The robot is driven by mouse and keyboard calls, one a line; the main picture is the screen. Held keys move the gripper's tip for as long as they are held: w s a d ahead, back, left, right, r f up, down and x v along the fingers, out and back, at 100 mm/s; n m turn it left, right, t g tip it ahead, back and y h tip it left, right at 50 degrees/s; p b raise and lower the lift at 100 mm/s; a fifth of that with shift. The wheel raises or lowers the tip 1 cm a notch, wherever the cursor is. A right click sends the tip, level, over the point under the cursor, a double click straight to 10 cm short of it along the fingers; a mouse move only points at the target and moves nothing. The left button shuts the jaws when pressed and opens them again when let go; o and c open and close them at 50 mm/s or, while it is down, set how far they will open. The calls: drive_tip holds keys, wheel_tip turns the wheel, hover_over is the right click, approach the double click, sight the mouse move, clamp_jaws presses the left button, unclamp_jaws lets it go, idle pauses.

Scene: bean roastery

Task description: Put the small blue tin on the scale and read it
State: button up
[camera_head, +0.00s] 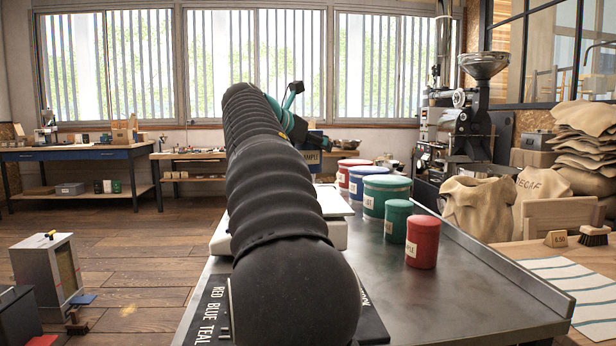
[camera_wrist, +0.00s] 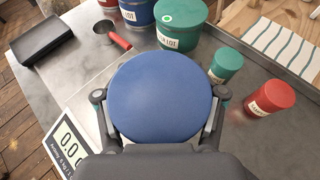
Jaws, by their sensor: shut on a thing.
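The small blue tin (camera_wrist: 160,95) fills the middle of the wrist view, seen from above as a round blue lid. My gripper (camera_wrist: 160,106) is shut on it, with a finger at each side. In the head view, a blue tin with a "SAMPLE" label (camera_head: 313,157) shows past my arm, apparently the held one. The white scale (camera_head: 339,232) stands on the metal table, largely hidden behind my arm. Its display (camera_wrist: 69,145) shows at the lower left of the wrist view, partly cut off, reading "0.0" as far as visible. The tin's underside is hidden.
On the table's right stand a large red tin (camera_head: 352,177), large blue tin (camera_head: 358,184), large green tin (camera_head: 385,196), small green tin (camera_head: 397,221) and small red tin (camera_head: 422,243). A red-handled scoop (camera_wrist: 116,38) and black tray (camera_wrist: 42,40) lie beyond. The table's front right is clear.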

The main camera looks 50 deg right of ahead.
drive_tip(key=shift+w+d+f, duration=0.6)
drive_tip(key=shift+w+f, duration=0.2)
drive_tip(key=shift+f, duration=0.45)
drive_tip(key=shift+w+d+f, duration=0.6)
drive_tip(key=shift+w+f, duration=0.2)
drive_tip(key=shift+f, duration=0.5)
drive_tip(key=shift+w+d+f, duration=0.6)
drive_tip(key=shift+w+f, duration=0.2)
drive_tip(key=shift+f, duration=0.45)
drive_tip(key=shift+f, duration=0.15)
drive_tip(key=o, duration=1.3)
drive_tip(key=shift+r, duration=0.25)
drive_tip(key=v, duration=1.2)
